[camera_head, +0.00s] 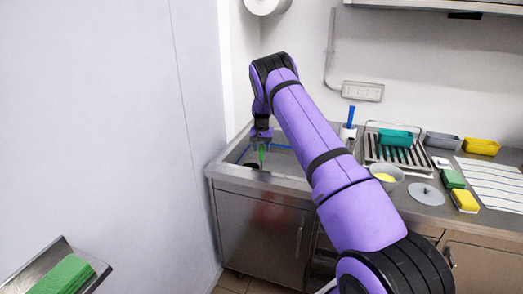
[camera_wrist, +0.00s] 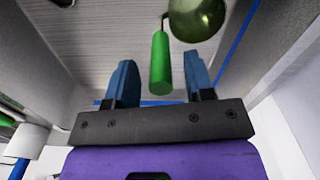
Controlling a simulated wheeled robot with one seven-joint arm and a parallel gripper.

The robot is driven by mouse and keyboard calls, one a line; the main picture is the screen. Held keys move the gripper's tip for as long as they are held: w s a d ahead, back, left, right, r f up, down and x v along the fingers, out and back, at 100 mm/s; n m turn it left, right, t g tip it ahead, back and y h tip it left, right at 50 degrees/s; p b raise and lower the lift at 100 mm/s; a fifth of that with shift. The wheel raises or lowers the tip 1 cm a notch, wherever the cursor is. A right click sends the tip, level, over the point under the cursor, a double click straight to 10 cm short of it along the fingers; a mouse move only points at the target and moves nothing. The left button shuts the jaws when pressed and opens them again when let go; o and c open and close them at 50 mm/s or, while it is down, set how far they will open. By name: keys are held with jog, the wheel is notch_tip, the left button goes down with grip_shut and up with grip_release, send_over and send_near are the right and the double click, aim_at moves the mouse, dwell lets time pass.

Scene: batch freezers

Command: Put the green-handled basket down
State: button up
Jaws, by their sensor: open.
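The green-handled basket (camera_wrist: 197,18) is at the top of the wrist view, a rounded olive-green bowl shape cut off by the frame edge. Its green handle (camera_wrist: 160,64) lies between the two blue fingers of my gripper (camera_wrist: 159,74), with a visible gap on each side. My gripper is open. In the head view, my gripper (camera_head: 262,135) is over the sink (camera_head: 285,160) at the left end of the counter. The green handle (camera_head: 262,153) shows just below it. The basket's bowl is mostly hidden there behind the sink's front rim.
Right of the sink, a slatted drying rack (camera_head: 402,152) holds a teal tub. A bowl with yellow contents (camera_head: 386,176), a grey lid (camera_head: 426,193) and sponges (camera_head: 464,201) crowd the counter. A wall (camera_head: 200,120) stands close on the left.

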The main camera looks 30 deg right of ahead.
notch_tip(320, 180, up, 11)
jog(key=shift+f, duration=0.1)
jog(key=s+a+r+n+t, duration=0.1)
jog(key=s+a+r+n, duration=0.1)
jog(key=s+a+r, duration=0.75)
jog(key=s+a+r+n+t, duration=0.15)
jog(key=s+a+r, duration=0.35)
jog(key=s+r, duration=0.9)
jog(key=s+a+r+n+t, duration=0.1)
jog(key=s+a+r, duration=0.3)
jog(key=s, duration=0.3)
jog(key=s+a+r+n+t, duration=0.1)
jog(key=s+a+r, duration=0.25)
jog(key=s, duration=0.35)
jog(key=s+a+f+n, duration=0.1)
jog(key=s+f, duration=0.1)
jog(key=s, duration=0.6)
jog(key=s+a+f+n, duration=0.1)
jog(key=s+a+f, duration=0.1)
jog(key=s, duration=0.6)
jog(key=shift+a+f+n+t, duration=0.25)
jog(key=shift+f+n+t, duration=0.05)
jog(key=shift+n+t, duration=0.05)
